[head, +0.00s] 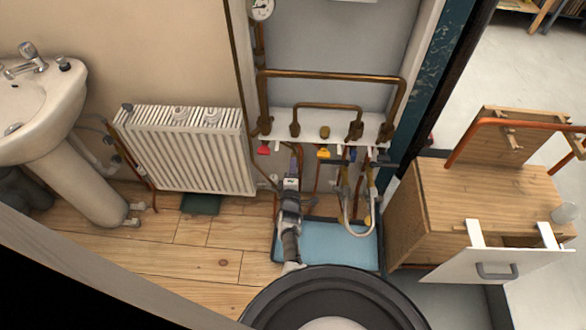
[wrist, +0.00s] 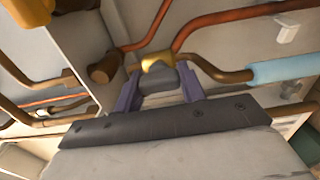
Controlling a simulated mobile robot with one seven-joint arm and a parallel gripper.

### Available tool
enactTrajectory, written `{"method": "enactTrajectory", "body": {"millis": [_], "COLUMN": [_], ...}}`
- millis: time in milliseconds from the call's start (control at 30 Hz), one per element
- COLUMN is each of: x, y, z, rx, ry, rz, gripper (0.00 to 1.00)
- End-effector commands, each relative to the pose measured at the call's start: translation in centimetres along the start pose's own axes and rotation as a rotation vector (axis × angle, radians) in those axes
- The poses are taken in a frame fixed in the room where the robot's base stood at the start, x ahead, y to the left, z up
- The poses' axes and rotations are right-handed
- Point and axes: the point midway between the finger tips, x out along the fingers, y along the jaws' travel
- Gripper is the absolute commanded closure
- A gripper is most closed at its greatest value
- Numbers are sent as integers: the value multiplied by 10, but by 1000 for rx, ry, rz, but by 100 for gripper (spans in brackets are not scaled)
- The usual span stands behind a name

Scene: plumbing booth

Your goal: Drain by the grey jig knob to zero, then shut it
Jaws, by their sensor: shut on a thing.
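My gripper (wrist: 160,84) is shut, its two purple fingers on either side of a grey knob (wrist: 157,79). The knob sits on a brass fitting (wrist: 158,61) joined to copper pipe in the wrist view. In the head view my gripper (head: 291,168) reaches in under the white manifold shelf, left of the yellow handle, and its arm hides the knob there. A round pressure gauge (head: 261,9) is at the top edge of the head view, partly cut off; its needle is too small to read.
A red handle (head: 263,150) and a yellow handle (head: 323,153) hang under the white shelf (head: 312,122). A pale looped hose (head: 347,220) hangs over the blue tray (head: 330,262). A radiator (head: 190,150) stands left, a wooden cabinet (head: 418,215) right.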

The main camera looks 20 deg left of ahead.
Motion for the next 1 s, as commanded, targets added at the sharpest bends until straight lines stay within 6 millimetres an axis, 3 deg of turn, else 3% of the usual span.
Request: {"method": "enactTrajectory", "body": {"millis": [267, 300, 467, 1000], "x": [1, 1, 1, 0], "y": [2, 2, 1, 0], "z": [0, 0, 0, 1], "rx": [-3, -3, -2, 44], "ry": [0, 0, 0, -1], "rz": [3, 3, 2, 1], "gripper": [83, 57, 38, 38]}}
